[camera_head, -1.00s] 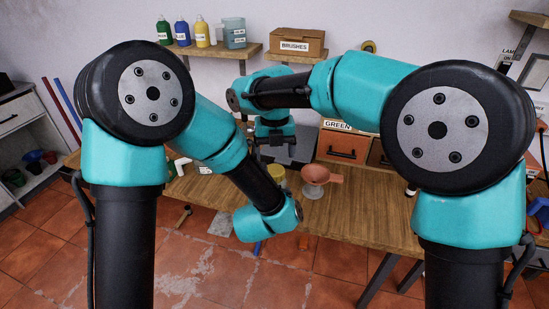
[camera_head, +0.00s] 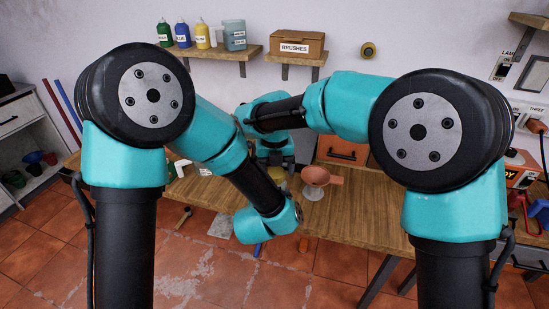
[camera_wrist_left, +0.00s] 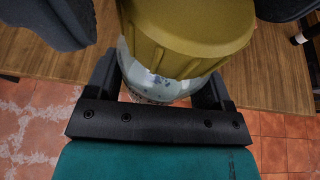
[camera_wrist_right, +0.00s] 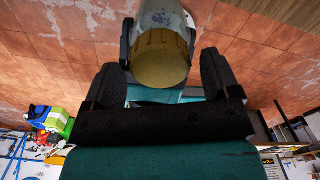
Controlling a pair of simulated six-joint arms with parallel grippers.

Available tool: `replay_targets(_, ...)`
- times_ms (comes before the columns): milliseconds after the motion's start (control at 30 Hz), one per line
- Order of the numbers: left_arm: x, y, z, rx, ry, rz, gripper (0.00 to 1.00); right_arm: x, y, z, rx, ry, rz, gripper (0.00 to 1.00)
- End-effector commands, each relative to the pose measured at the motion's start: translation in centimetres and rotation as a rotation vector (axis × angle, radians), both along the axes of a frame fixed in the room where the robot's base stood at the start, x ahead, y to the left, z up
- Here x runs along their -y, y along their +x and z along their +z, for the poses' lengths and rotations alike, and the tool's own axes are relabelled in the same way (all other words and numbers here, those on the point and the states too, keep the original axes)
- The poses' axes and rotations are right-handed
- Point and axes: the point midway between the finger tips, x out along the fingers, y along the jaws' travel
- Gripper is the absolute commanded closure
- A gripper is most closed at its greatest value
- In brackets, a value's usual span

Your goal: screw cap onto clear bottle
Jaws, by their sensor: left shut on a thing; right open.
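The clear bottle (camera_wrist_left: 150,82) is held in my left gripper (camera_wrist_left: 160,88), whose fingers are shut on its sides. A yellow ribbed cap (camera_wrist_left: 190,30) sits at the bottle's top; I cannot tell how far it is threaded. In the right wrist view the cap (camera_wrist_right: 160,62) is between the spread fingers of my right gripper (camera_wrist_right: 160,75), with gaps on both sides. The bottle (camera_wrist_right: 162,14) shows beyond it, partly hidden by the cap. In the head view my right gripper (camera_head: 275,158) hangs just above the cap, and the left gripper is mostly hidden.
An orange funnel (camera_head: 316,176) stands close right of the grippers on the wooden table (camera_head: 370,210). A white spray nozzle (camera_head: 182,166) is to the left. The table's right part is fairly clear.

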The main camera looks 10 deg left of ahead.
Motion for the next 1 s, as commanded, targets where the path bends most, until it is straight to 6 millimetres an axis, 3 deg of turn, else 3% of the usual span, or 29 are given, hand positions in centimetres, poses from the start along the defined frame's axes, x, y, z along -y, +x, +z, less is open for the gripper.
replay_targets(200,0.0,0.0,0.0,0.001,0.000,0.000,0.92,0.0,0.0,-1.6,0.000,0.000,0.000,0.18)
replay_targets(467,0.0,0.0,0.0,0.001,0.000,0.000,0.92,0.0,0.0,-1.7,0.000,0.000,0.000,0.18)
replay_targets(1000,0.0,0.0,0.0,0.001,0.000,0.000,0.92,0.0,0.0,-1.7,0.000,0.000,0.000,0.67)
